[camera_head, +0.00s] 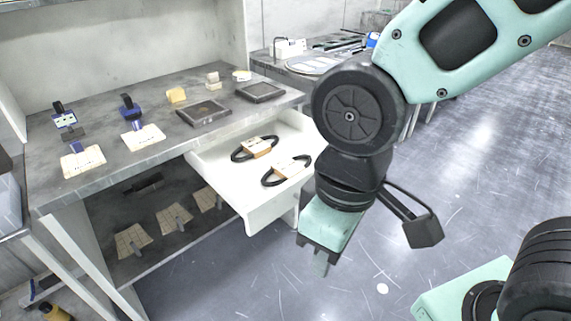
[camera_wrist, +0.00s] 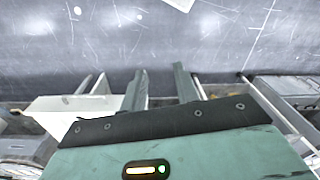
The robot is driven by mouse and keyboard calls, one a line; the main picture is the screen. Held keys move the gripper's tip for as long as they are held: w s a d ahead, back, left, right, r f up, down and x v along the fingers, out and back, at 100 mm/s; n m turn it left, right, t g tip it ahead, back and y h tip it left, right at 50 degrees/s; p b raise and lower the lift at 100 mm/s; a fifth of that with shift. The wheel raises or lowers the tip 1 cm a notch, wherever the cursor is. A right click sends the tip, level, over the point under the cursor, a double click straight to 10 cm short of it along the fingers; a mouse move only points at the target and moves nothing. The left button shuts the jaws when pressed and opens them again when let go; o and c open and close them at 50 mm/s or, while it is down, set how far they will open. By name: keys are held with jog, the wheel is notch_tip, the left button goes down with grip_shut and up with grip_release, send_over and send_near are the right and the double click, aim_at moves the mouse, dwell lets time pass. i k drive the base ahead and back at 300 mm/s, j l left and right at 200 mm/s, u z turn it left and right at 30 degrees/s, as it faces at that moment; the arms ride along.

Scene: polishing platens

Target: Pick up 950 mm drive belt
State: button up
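Two black looped drive belts with paper sleeves lie in a pulled-out white drawer (camera_head: 262,200). One belt (camera_head: 238,155) lies farther back, and the other belt (camera_head: 270,178) lies nearer the drawer's right side. The sleeve print is too small to tell which is the 950 mm one. My gripper (camera_head: 320,264) hangs pointing down, to the right of the drawer's front and apart from the belts. In the wrist view my gripper (camera_wrist: 160,88) has its two fingers spread with nothing between them. No belt can be made out in the wrist view.
The drawer sits under a grey workbench (camera_head: 100,115) holding blue-handled tools, labelled sheets, dark square plates and small blocks. A lower shelf (camera_head: 165,245) holds several tan pieces. Another table (camera_head: 300,72) stands behind. The floor (camera_head: 440,190) to the right is open.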

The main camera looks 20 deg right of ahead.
aim_at(287, 168)
jog(key=i+l+u, duration=0.75)
